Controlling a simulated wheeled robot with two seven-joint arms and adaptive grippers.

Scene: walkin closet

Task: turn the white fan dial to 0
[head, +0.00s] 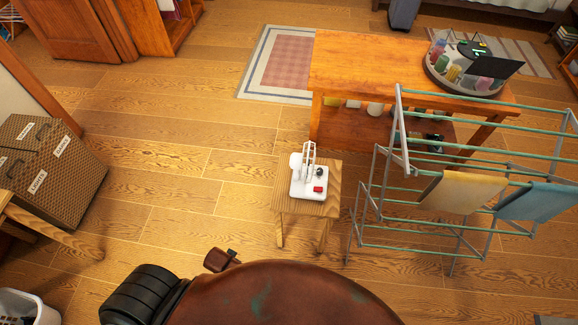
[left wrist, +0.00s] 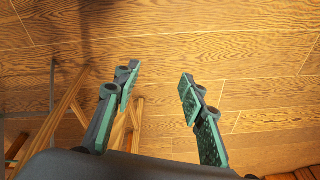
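A small white device (head: 308,178), which looks like the fan, stands upright on a small wooden stool (head: 285,202) in the middle of the head view. Its flat base carries a dark round knob (head: 319,172) and a red part (head: 319,188). The knob's markings and setting are too small to read. My left gripper (left wrist: 160,76) shows in the left wrist view with its two green-padded fingers wide apart and nothing between them. Neither gripper shows in the head view. The fan does not show in the left wrist view.
A metal drying rack (head: 398,140) with cloths stands right of the stool. A wooden table (head: 365,62) with a round tray (head: 433,72) is behind it. Brown patterned boxes (head: 62,180) and a white basket (head: 22,308) are at left. Floor left of the stool is clear.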

